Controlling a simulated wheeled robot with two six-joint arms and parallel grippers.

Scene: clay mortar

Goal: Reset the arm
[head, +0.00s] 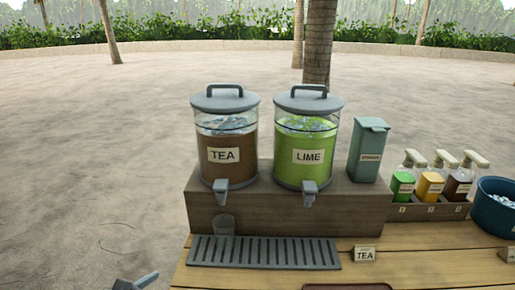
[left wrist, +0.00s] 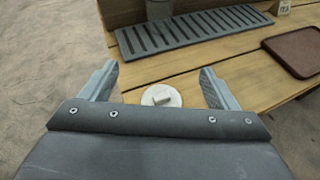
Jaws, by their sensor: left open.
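My left gripper (head: 136,282) shows only as its fingertips at the bottom edge of the head view, left of the table. In the left wrist view the left gripper (left wrist: 160,75) is open, its two fingers wide apart with nothing between the tips. A white round piece with a raised knob (left wrist: 161,95) lies on the table beyond the gripper's body, which partly hides it. My right gripper is in neither view.
The TEA dispenser (head: 225,140) and LIME dispenser (head: 308,140) stand on a wooden block (head: 300,215). Pump bottles (head: 430,185) and a blue tub (head: 495,205) are right. A brown tray (left wrist: 297,50) lies on the table.

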